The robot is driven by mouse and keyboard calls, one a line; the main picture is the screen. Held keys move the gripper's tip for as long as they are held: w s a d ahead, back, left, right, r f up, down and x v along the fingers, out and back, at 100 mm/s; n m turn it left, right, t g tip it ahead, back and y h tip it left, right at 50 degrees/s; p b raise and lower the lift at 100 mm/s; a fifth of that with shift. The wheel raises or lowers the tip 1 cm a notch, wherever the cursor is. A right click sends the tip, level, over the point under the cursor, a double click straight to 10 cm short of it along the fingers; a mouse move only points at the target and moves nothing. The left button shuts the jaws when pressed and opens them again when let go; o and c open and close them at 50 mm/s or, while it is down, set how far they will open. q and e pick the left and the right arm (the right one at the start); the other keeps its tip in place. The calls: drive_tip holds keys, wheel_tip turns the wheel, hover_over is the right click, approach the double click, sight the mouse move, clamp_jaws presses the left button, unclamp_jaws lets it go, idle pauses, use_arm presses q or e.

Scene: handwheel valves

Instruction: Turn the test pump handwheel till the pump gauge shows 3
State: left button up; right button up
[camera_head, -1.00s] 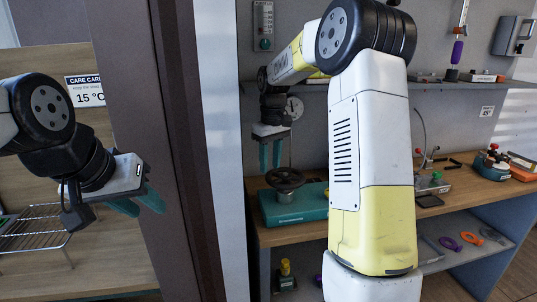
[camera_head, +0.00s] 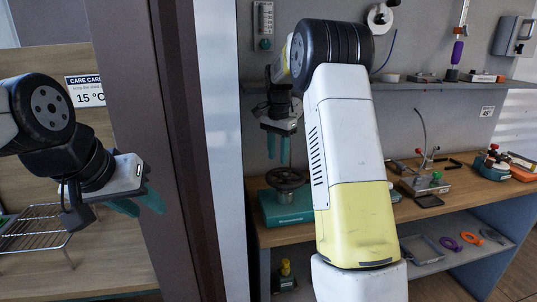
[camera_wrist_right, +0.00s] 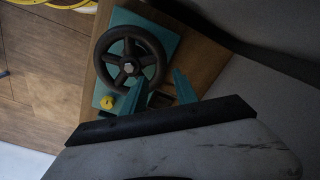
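The black spoked handwheel (camera_head: 286,179) sits on a teal pump base (camera_head: 288,210) on the wooden bench. No readable pump gauge shows; my right arm hides part of the bench and wall. My left gripper (camera_head: 145,207) is open and empty at the left, by the dark post.
The dark post (camera_head: 185,150) stands between my left gripper and the bench. A wire rack (camera_head: 35,230) is at far left. A shelf (camera_head: 430,86) runs above the bench.

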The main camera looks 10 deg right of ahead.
sight(273, 171)
drive_tip(key=shift+f, duration=1.7)
drive_tip(key=shift+s+f, duration=0.1)
clamp_jaws()
drive_tip(key=n, duration=0.1)
drive_tip(key=s+a+n, duration=0.1)
drive_tip(key=n, duration=0.1)
drive_tip(key=shift+a+n, duration=0.2)
drive_tip(key=shift+n, duration=0.1)
unclamp_jaws()
drive_tip(key=shift+s+a+n, duration=0.1)
drive_tip(key=shift+a+n, duration=0.1)
drive_tip(key=shift+n, duration=0.5)
drive_tip(key=shift+r, duration=0.25)
